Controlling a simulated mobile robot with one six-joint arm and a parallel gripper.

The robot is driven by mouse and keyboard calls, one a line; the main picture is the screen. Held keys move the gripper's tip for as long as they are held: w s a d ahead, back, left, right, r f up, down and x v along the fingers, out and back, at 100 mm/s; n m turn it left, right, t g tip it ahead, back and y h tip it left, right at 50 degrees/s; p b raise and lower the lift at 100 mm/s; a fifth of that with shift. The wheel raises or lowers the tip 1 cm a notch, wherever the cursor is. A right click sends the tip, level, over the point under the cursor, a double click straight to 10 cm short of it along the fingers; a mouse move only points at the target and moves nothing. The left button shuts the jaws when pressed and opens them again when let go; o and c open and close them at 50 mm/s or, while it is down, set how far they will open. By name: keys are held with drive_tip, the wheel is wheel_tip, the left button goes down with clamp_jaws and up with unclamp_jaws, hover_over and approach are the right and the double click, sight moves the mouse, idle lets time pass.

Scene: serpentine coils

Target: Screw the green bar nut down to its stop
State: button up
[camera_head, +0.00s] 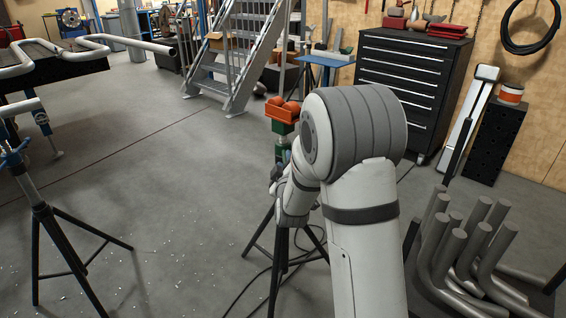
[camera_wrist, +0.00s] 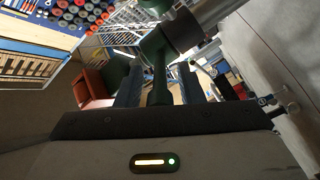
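The green bar nut (camera_wrist: 178,35) shows at the top middle of the wrist view, around or against a silver threaded-looking rod (camera_wrist: 214,10). One green arm of it reaches down between the two dark blue fingers of my gripper (camera_wrist: 159,80). Gaps show on both sides of that arm, so the fingers look open around it and not closed. In the head view my arm hides most of the nut. A green part (camera_head: 279,141) shows below the orange-red head (camera_head: 283,112) of a tripod stand. My gripper is mostly hidden there behind my own wrist.
The stand's black tripod legs (camera_head: 274,275) spread below my arm, with a cable on the floor. Bent grey pipes (camera_head: 462,245) lie close at right. Another tripod (camera_head: 42,215) and a bench with a coil (camera_head: 75,50) stand at left. Open floor lies between.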

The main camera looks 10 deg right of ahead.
drive_tip(key=shift+w+d, duration=0.1)
drive_tip(key=shift+w, duration=0.65)
clamp_jaws()
